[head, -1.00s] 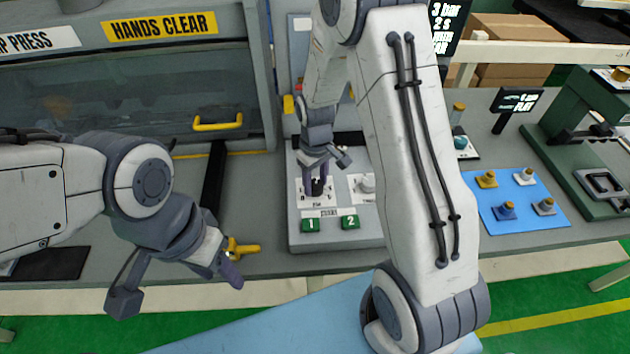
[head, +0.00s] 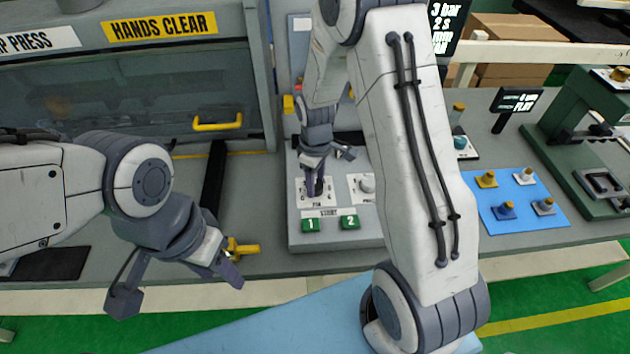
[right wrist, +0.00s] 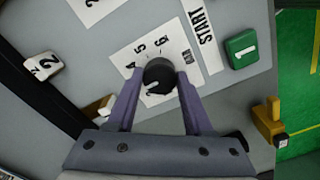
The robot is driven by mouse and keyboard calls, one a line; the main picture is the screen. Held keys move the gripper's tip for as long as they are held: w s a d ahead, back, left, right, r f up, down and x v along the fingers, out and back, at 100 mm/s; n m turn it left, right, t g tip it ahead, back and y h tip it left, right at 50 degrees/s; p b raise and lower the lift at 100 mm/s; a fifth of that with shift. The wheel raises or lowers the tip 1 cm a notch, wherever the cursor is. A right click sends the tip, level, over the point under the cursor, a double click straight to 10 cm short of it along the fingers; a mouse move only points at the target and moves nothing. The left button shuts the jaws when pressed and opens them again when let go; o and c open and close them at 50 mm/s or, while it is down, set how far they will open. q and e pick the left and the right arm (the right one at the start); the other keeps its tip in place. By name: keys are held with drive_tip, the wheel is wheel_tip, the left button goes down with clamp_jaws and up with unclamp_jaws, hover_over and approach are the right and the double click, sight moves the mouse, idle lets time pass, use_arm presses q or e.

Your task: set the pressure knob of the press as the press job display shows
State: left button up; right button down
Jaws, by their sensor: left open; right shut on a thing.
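The press job display (head: 446,28) at the top is partly hidden by my right arm; "3 bar" and "2 s" are legible. My right gripper (head: 315,188) is at the left dial of the control box. In the right wrist view my right gripper (right wrist: 158,84) is shut on a black knob (right wrist: 158,72), its fingers on either side. The knob stands on a white dial plate (right wrist: 138,54) with 4, 5 and 6 legible; the lower numbers are partly covered. I cannot tell its exact setting. My left gripper (head: 231,272) is open and empty at the bench's front edge.
A second dial with a pale knob (head: 367,184) is just right of the held one. Green buttons 1 (head: 311,225) and 2 (head: 349,222) sit in front. A yellow handle (head: 243,248) is beside my left gripper. A blue mat (head: 515,222) with several knobbed pieces lies to the right.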

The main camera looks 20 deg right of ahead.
drive_tip(key=shift+w, duration=0.15)
drive_tip(key=shift+c, duration=1.5)
unclamp_jaws()
drive_tip(key=shift+r, duration=0.1)
wheel_tip(320, 180, up, 10)
drive_tip(key=b, duration=0.1)
drive_tip(key=shift+r, duration=0.15)
